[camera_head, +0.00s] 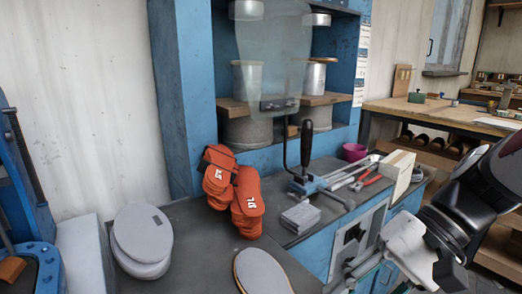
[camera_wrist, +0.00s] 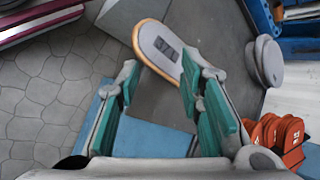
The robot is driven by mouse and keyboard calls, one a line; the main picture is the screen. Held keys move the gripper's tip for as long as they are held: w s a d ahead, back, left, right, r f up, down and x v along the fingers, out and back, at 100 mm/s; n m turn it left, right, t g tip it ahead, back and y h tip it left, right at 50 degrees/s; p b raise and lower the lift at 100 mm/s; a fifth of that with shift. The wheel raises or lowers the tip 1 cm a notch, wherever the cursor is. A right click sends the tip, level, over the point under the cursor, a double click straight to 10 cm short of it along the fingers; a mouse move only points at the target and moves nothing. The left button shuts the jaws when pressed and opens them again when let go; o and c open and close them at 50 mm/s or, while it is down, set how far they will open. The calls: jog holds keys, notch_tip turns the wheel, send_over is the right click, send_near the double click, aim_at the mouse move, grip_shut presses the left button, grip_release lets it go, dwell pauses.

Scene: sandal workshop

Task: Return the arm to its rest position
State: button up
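My gripper (camera_wrist: 158,84) is open in the wrist view, its two teal-padded fingers apart with nothing held between them. In the head view my gripper (camera_head: 372,278) is at the lower right, beside the front of the blue cabinet, partly cut off by the bottom edge. My arm comes in from the right edge. A grey sole with a tan rim (camera_head: 262,272) lies on the dark bench top, and it also shows beyond the fingertips in the wrist view (camera_wrist: 160,42).
Orange-red sandal pieces (camera_head: 236,192) and a stack of grey soles (camera_head: 142,240) stand on the dark bench (camera_head: 205,262). Behind are an upright tool with a black handle (camera_head: 306,147), loose tools, a magenta cup (camera_head: 354,152) and a pale block (camera_head: 398,172). A wooden workbench (camera_head: 425,112) stands at the back right.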

jog(key=s+d+n+t+h, duration=0.1)
jog(key=s+d+n+h, duration=0.1)
jog(key=s+d+h, duration=0.3)
jog(key=s+d+n+t+h, duration=0.15)
jog(key=s+h, duration=0.25)
jog(key=s, duration=0.4)
notch_tip(320, 180, up, 25)
jog(key=t+p, duration=0.3)
jog(key=p, duration=1.9)
jog(key=shift+w+d+f+y, duration=0.15)
jog(key=shift+w+y, duration=0.05)
jog(key=shift+y, duration=0.1)
